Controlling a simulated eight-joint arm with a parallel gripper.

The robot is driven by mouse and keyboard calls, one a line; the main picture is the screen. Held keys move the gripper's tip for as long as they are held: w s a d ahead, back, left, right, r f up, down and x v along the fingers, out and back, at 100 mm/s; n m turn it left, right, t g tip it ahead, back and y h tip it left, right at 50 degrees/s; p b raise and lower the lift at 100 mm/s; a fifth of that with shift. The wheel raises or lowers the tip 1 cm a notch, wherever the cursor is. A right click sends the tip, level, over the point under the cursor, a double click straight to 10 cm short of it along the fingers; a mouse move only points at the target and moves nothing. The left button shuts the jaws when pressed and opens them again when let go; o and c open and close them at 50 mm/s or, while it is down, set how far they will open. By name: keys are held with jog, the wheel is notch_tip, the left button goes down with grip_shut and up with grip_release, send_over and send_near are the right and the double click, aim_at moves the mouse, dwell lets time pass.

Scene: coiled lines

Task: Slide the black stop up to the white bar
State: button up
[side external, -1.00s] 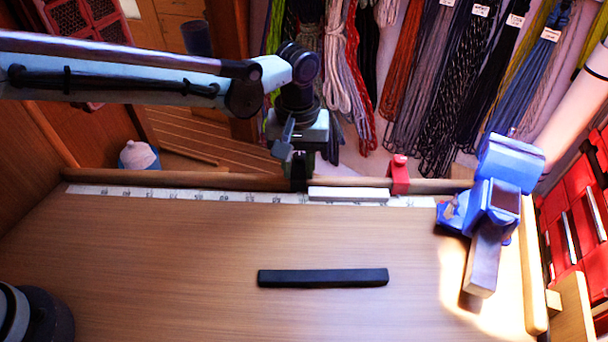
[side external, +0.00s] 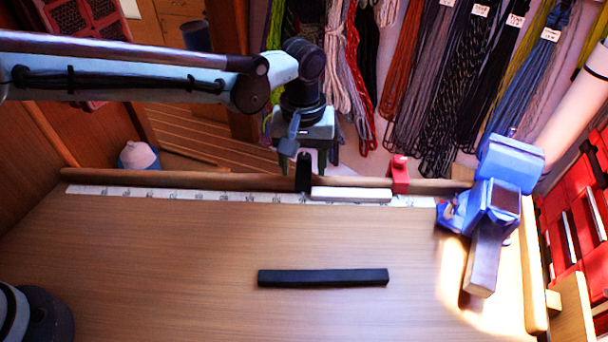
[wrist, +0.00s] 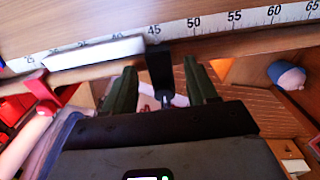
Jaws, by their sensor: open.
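The black stop (side external: 303,173) sits on the wooden rail at the back of the bench, at the left end of the white bar (side external: 352,195). The two appear to touch. In the wrist view the stop (wrist: 160,72) stands upright against the end of the white bar (wrist: 95,52). My gripper (side external: 309,168) is above the rail, open. In the wrist view its dark green fingers are spread on either side of the stop, with a visible gap to each.
A red stop (side external: 399,175) sits on the rail (side external: 200,180) beyond the bar's right end. A numbered scale strip (side external: 140,192) runs along the rail. A black bar (side external: 323,278) lies on the bench; a blue vise (side external: 497,195) stands at right.

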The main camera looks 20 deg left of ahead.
aim_at(302, 173)
notch_tip(302, 173, up, 12)
jog(key=shift+f, duration=0.25)
jog(key=shift+a, duration=0.1)
jog(key=s+a+r+t, duration=0.15)
jog(key=a+r, duration=0.25)
jog(key=a, duration=0.5)
jog(key=s+a+f+m+t, duration=0.1)
jog(key=s+a+f+t, duration=0.1)
jog(key=s+a, duration=0.4)
jog(key=s+a+f+m+t, duration=0.2)
jog(key=s+a, duration=0.5)
jog(key=a, duration=0.5)
jog(key=shift+a+f+m+t, duration=0.15)
jog(key=shift+f+m+t, duration=0.15)
jog(key=shift+f+t, duration=0.55)
jog(key=shift+r, duration=0.1)
jog(key=shift+c, duration=0.5)
